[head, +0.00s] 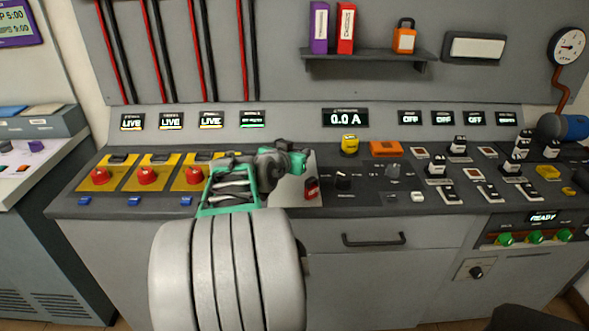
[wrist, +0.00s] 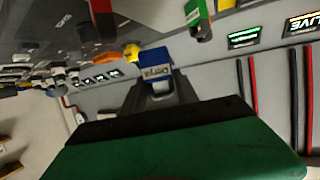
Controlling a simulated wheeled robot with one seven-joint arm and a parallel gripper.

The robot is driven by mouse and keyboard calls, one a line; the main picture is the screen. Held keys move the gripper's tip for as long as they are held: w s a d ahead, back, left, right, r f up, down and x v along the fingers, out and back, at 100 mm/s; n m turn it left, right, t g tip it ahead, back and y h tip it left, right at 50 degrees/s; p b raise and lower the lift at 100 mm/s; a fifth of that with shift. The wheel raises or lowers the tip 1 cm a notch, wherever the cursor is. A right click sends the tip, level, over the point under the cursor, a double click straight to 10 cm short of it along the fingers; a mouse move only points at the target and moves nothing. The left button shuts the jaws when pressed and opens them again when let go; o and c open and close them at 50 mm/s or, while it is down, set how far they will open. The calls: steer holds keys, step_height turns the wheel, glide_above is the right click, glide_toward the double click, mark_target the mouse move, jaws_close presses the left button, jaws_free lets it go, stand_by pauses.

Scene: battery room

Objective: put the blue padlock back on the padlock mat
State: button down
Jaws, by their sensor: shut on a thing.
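The blue padlock (wrist: 155,66), with a pale label, is between the dark fingers of my gripper (wrist: 158,92) in the wrist view. My gripper (head: 284,160) is shut on it. In the head view I cannot make out the blue padlock; the gripper seems to hide it. A light grey patch that looks like the padlock mat (head: 287,192) lies on the console below and beside the gripper, partly covered by my arm. A red padlock (head: 311,188) is at its right edge.
A green labelled thing (wrist: 198,18) is close by in the wrist view. Red buttons on yellow plates (head: 147,176) are to the left. A yellow button (head: 349,145), an orange box (head: 386,149) and a dark knob (head: 343,180) are to the right. A shelf (head: 368,56) is above.

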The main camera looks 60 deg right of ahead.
steer(key=d+f, duration=0.1)
steer(key=w+d+f, duration=0.1)
steer(key=f, duration=0.1)
steer(key=w+d+f, duration=0.1)
steer(key=f, duration=0.1)
steer(key=shift+w+d+f, duration=0.1)
steer(key=shift+d+f, duration=0.1)
steer(key=shift+f, duration=1.45)
steer(key=shift+f, duration=0.2)
steer(key=c, duration=0.9)
jaws_free()
